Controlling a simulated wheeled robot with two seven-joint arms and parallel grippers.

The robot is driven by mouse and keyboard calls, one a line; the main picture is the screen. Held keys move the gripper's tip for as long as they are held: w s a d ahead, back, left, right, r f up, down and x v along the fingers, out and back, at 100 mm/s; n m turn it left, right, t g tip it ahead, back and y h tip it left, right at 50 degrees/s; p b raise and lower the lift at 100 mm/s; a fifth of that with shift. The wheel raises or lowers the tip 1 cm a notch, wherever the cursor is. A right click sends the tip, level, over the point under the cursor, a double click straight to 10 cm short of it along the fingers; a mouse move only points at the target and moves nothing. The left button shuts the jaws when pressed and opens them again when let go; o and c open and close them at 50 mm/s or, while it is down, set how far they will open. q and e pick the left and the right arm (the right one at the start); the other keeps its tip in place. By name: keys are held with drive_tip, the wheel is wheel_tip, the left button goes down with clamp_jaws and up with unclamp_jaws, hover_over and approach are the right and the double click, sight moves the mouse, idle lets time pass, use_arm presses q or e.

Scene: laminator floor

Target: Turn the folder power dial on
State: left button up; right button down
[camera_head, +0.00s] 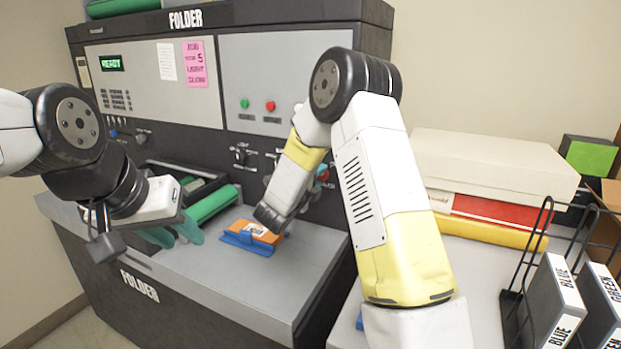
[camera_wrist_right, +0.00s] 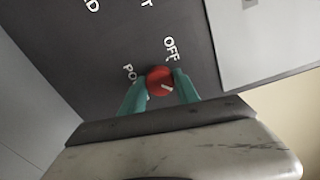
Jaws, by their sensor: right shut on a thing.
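The red power dial (camera_wrist_right: 160,80) is on the dark folder panel in the right wrist view, with a short white mark on its face. An "OFF" label is printed just above it, and a partly hidden label beginning "PO" is to its left. My right gripper (camera_wrist_right: 161,88) has its teal fingers on either side of the dial, shut on it. In the head view a bit of the red dial (camera_head: 323,175) shows beside my right arm, which hides most of that gripper. My left gripper (camera_head: 172,233) is open and empty above the folder's front ledge.
An orange and blue block (camera_head: 250,236) lies on the grey ledge (camera_head: 255,290). A green roller (camera_head: 212,204) is near my left gripper. Green and red buttons (camera_head: 257,105) are higher on the panel. Boxes (camera_head: 490,165) and a wire rack with binders (camera_head: 555,300) stand at right.

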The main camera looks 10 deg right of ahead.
drive_tip(key=shift+a+f, duration=0.1)
drive_tip(key=c, duration=0.9)
unclamp_jaws()
drive_tip(key=v, duration=0.7)
drive_tip(key=shift+s+a, duration=0.2)
drive_tip(key=shift+s, duration=0.15)
